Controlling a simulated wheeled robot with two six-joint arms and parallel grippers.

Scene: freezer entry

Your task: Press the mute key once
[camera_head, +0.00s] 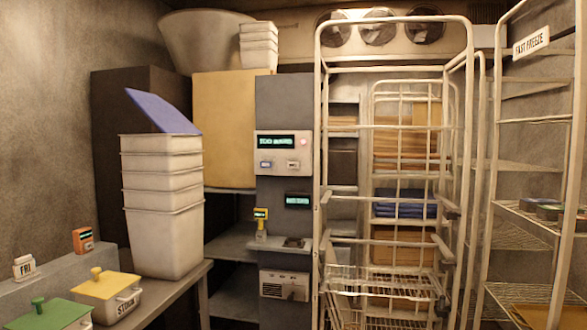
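A white control panel (283,174) is on the grey column at the centre. It has a dark display with green text (276,142) that looks like "TOO WARM", and a lit red lamp (304,141) at its right. Below the display are two small keys: a left one with a bluish face (265,164) and a right one with a pale face (293,165). Their labels are too small to read, so I cannot tell which is the mute key. Neither of my grippers shows in the head view.
A white wire cage trolley (322,120) stands just right of the column. Stacked white tubs (163,240) stand on the left bench, near a yellow-lidded pot (106,286) and a green-lidded pot (52,315). A yellow handheld device (261,217) sits below the panel. Open shelving is at right (525,210).

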